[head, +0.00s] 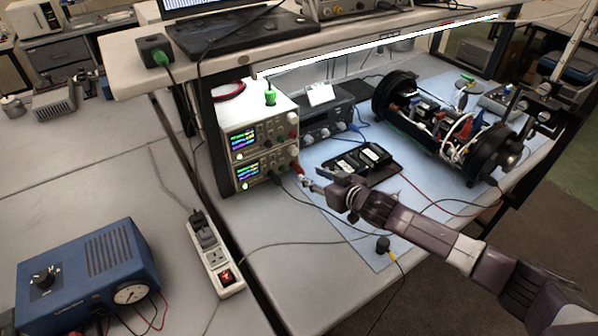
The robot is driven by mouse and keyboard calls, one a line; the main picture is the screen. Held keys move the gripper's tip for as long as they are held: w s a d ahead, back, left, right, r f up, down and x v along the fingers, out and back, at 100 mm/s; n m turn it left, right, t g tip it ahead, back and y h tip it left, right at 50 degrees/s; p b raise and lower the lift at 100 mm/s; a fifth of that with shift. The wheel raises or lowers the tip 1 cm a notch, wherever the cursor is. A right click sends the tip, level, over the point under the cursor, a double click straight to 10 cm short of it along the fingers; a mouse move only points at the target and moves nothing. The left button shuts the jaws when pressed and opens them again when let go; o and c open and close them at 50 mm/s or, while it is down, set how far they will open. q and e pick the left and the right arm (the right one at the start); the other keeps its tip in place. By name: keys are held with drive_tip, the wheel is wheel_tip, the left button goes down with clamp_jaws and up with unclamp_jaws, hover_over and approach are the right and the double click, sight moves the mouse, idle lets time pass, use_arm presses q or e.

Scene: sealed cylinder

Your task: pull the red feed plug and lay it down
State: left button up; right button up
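The red feed plug (297,167) shows as a small red piece at the right of the lower power supply's (262,172) front panel. It appears to be still at the panel. My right gripper (307,183) reaches in from the lower right, with its tips just below and right of the plug. My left gripper is out of view. The open-framed cylinder (440,118) lies on the blue mat (435,180) at the right.
Stacked power supplies stand under a shelf (240,55). A black tray with meters (360,165) lies behind my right arm. Dark and red leads cross the mat. A power strip (215,258) and a blue box (88,270) are at the left.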

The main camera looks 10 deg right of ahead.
sight(303, 171)
drive_tip(key=b+x, duration=0.2)
drive_tip(key=x, duration=0.1)
drive_tip(key=shift+f, duration=0.2)
drive_tip(key=b+x, duration=0.1)
drive_tip(key=x, duration=0.2)
drive_tip(key=shift+w+r, duration=0.1)
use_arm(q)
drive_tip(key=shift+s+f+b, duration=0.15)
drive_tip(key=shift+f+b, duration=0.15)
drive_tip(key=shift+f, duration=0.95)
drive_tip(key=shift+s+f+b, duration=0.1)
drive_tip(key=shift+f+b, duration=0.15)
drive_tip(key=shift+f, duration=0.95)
use_arm(e)
drive_tip(key=shift+w+a+f, duration=0.2)
drive_tip(key=shift+w+a, duration=0.1)
drive_tip(key=shift+w, duration=0.3)
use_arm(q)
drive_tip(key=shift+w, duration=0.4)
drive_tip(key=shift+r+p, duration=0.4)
use_arm(e)
clamp_jaws()
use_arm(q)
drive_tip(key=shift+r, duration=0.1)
